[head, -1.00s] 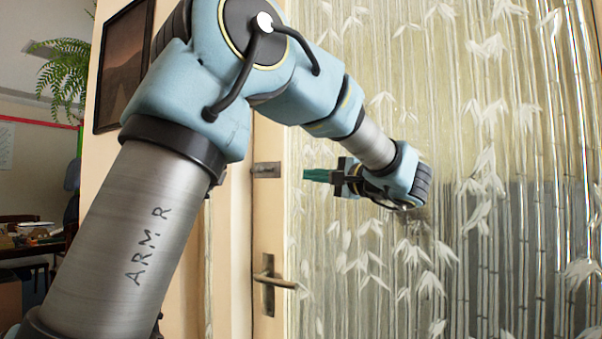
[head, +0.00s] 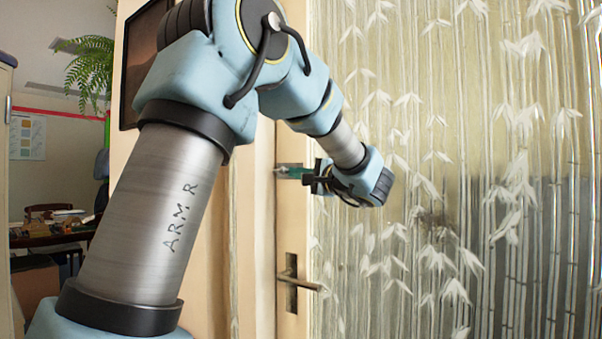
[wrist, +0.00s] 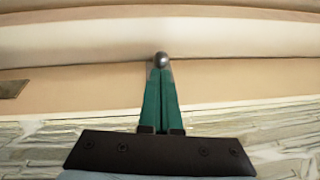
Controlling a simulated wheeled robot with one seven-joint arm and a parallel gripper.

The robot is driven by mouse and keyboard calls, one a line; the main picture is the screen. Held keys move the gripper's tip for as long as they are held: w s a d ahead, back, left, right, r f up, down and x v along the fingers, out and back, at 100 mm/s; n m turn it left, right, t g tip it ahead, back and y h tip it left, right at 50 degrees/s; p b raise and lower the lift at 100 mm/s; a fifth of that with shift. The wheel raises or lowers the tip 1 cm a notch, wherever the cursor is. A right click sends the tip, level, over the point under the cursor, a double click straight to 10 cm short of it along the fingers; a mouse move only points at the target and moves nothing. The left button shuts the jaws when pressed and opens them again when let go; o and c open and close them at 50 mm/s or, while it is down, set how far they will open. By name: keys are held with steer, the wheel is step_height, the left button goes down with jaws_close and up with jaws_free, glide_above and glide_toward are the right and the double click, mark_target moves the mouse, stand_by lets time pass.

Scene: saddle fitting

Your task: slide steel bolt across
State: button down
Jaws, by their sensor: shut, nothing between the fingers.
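The steel bolt (head: 283,167) is mounted on the door's cream edge stile, above the door handle. In the wrist view its rounded grey knob (wrist: 161,59) shows right at the tips of my green fingers. My gripper (head: 280,173) reaches left toward the bolt in the head view. In the wrist view my gripper (wrist: 160,72) has its two fingers together, with nothing held between them. The fingertips are at or against the knob; I cannot tell if they touch. Most of the bolt body is hidden behind the fingers.
A lever handle (head: 290,283) sits on the door below the bolt. The door panel (head: 430,200) is glass with a bamboo pattern. A dark picture frame (head: 142,65) hangs left of the door. A cluttered table (head: 55,228) and a fern (head: 90,68) are farther left.

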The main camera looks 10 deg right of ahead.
mark_target(284, 173)
steer(key=w+a+b, duration=0.2)
steer(key=shift+w+a+f+b, duration=0.2)
steer(key=shift+w+a+b, duration=0.05)
steer(key=shift+b, duration=0.15)
steer(key=shift+w+a+r, duration=0.15)
steer(key=shift+w+r, duration=0.05)
